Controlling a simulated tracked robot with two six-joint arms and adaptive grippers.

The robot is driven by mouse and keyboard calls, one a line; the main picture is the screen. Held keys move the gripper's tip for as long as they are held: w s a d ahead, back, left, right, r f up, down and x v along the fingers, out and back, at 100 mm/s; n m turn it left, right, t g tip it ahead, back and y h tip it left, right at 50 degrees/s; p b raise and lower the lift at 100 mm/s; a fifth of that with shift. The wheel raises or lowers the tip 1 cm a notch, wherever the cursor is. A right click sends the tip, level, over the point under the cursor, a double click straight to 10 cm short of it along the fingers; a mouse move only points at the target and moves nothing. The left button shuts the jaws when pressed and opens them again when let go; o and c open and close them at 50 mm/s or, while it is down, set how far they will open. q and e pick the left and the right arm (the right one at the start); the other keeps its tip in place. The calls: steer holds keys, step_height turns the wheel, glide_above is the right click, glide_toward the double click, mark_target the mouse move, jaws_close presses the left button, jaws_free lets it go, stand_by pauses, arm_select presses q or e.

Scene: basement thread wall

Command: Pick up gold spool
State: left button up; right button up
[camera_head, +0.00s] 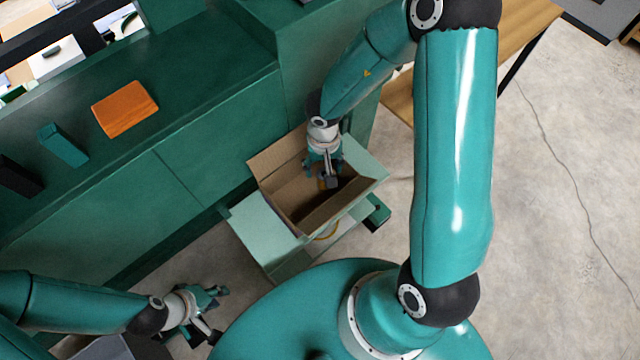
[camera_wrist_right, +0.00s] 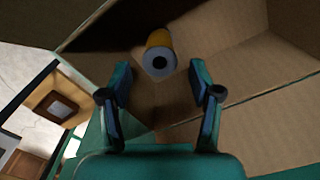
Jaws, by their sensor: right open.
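The gold spool (camera_wrist_right: 158,40) lies inside the cardboard box (camera_wrist_right: 245,60), with its pale round end and dark centre hole facing the camera in the right wrist view. In the head view a small bit of the gold spool (camera_head: 323,183) shows beside the right gripper. My right gripper (camera_wrist_right: 160,80) is open and reaches down into the box (camera_head: 285,165). The spool is just beyond its fingertips, roughly centred between them, and not held. My left gripper (camera_head: 215,312) is low at the left, away from the box, with its fingers apart and nothing visible between them.
The box sits in a pale green open drawer or stand (camera_head: 262,238) before green cabinets (camera_head: 215,125). On the cabinet top lie an orange block (camera_head: 125,108), a teal block (camera_head: 63,146) and a dark block (camera_head: 18,177). Box walls and flaps surround the right gripper closely.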

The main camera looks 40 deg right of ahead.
step_height(320, 180, down, 6)
steer(key=b, duration=0.3)
steer(key=shift+f+b, duration=0.1)
steer(key=shift+b, duration=0.25)
steer(key=c, duration=1)
